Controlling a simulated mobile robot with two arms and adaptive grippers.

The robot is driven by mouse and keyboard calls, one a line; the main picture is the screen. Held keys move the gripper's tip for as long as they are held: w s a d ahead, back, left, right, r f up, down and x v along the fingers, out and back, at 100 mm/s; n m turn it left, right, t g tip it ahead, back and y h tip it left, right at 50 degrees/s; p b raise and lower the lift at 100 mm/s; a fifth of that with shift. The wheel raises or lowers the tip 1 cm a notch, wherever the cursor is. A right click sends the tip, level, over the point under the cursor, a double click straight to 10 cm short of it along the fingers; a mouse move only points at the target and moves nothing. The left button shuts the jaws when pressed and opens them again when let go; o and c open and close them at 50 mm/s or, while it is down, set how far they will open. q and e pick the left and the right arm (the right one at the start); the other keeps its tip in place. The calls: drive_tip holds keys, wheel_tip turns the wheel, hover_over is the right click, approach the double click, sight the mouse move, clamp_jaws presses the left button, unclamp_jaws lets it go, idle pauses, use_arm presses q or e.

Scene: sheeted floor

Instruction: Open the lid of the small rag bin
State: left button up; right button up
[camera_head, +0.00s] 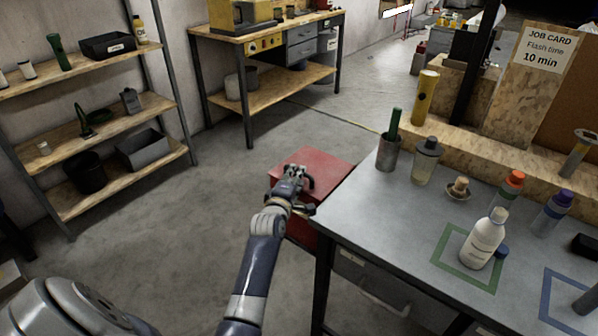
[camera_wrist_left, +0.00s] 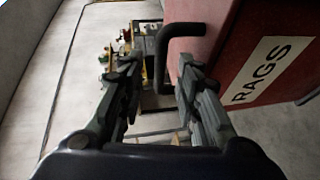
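The small rag bin (camera_head: 315,170) is a red box beside the metal table, and its lid looks closed. In the left wrist view the red bin (camera_wrist_left: 270,75) carries a white RAGS label (camera_wrist_left: 268,70) and a black bent handle (camera_wrist_left: 160,62). My left gripper (camera_head: 296,180) is at the bin's near left side and hides part of it. In the left wrist view my left gripper (camera_wrist_left: 158,72) is open, with the handle showing between and just beyond its fingertips. I cannot tell whether they touch. My right gripper is not in view.
The metal table (camera_head: 385,210) stands close to the right of the bin, with a white bottle (camera_head: 484,240), a metal cup (camera_head: 388,153) and other bottles. A wooden shelf (camera_head: 120,165) and workbench (camera_head: 262,97) stand at the left and back. Floor left of the bin is clear.

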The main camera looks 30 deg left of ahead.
use_arm(q)
drive_tip(key=x, duration=0.4)
drive_tip(key=shift+w, duration=0.1)
drive_tip(key=shift+w+a+f, duration=0.1)
clamp_jaws()
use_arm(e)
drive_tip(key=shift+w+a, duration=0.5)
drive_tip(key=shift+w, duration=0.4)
